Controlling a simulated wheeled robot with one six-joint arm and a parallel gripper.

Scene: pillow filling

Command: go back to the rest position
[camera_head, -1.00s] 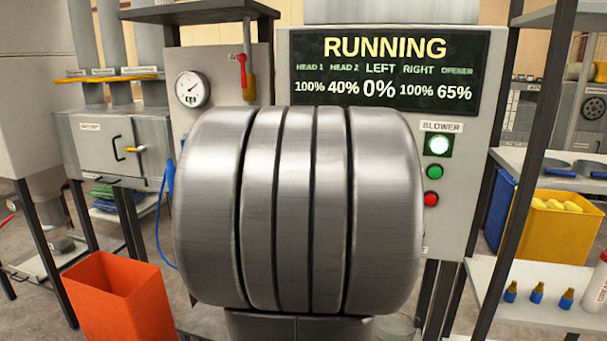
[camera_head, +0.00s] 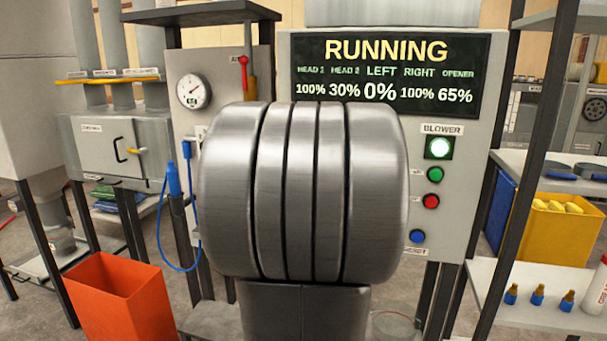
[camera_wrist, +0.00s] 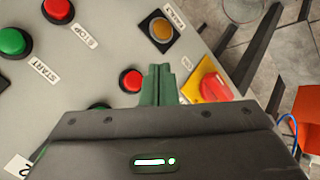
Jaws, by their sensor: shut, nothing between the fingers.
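In the wrist view my gripper (camera_wrist: 158,72) points at a grey button panel (camera_wrist: 110,55), its green fingers shut together with nothing between them. A red button (camera_wrist: 131,80) is just left of the fingertips, and a red rotary switch on a yellow plate (camera_wrist: 213,87) is to the right. An amber button (camera_wrist: 161,30) is above the fingertips. I cannot tell the gap between the fingertips and the panel. In the head view my grey arm link (camera_head: 300,190) fills the middle and hides my gripper.
The display (camera_head: 383,75) reads RUNNING, with LEFT at 0% and HEAD 2 at 30%. An orange bin (camera_head: 118,305) stands at lower left, a yellow bin (camera_head: 563,236) at right. A shelf (camera_head: 535,300) with small bottles is at lower right.

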